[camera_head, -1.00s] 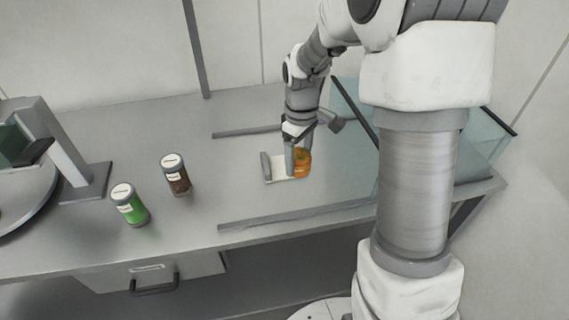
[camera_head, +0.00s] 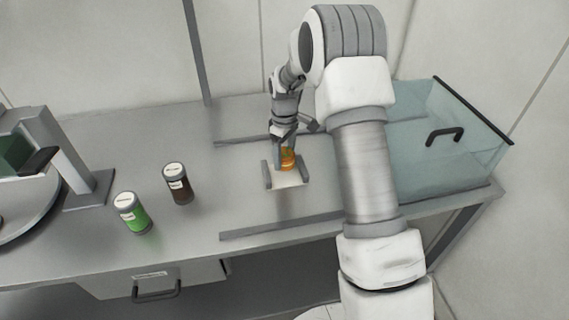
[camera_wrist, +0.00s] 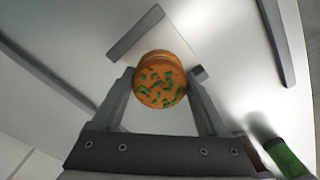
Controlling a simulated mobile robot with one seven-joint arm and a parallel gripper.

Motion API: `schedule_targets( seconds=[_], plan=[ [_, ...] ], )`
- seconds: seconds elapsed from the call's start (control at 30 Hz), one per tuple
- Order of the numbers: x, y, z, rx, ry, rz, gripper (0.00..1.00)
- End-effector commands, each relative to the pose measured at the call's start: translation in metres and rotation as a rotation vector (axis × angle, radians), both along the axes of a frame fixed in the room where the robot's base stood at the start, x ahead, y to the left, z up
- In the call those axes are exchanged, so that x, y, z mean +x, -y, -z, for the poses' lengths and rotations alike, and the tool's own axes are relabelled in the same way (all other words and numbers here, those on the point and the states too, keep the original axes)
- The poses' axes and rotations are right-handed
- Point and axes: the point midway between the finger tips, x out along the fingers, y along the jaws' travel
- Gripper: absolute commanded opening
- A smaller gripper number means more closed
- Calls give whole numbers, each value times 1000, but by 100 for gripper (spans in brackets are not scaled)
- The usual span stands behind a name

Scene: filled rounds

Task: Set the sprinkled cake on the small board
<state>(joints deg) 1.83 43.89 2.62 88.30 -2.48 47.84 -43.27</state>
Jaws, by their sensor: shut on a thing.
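The sprinkled cake (camera_head: 289,158) is a small round orange cake. The wrist view shows green sprinkles on the top of the cake (camera_wrist: 160,84). My gripper (camera_head: 285,160) points down and is shut on the cake, with one finger on each side in the wrist view (camera_wrist: 160,88). The small board (camera_head: 289,182) is pale, with a grey bar along its left and right sides. The cake is over the back part of the board, between the bars. I cannot tell whether it touches the board. My gripper hides part of the cake and the board's back edge.
A green jar (camera_head: 132,214) and a brown jar (camera_head: 177,184) stand to the left on the grey table (camera_head: 120,135). A clear case with a black handle (camera_head: 444,136) is at the right. Grey rails lie behind and in front (camera_head: 282,226) of the board.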

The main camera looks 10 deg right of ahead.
Motion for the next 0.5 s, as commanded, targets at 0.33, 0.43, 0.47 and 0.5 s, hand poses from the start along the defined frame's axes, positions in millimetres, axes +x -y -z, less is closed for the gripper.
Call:
schedule_targets(
  seconds=[0.33,0.43,0.47,0.5],
  plan=[
    [0,-1,38,0,-3,-1,52],
    [1,-1,41,0,0,-1,52],
    [1,0,41,0,1,-1,52],
    [1,0,41,0,1,-1,52]
  ],
)
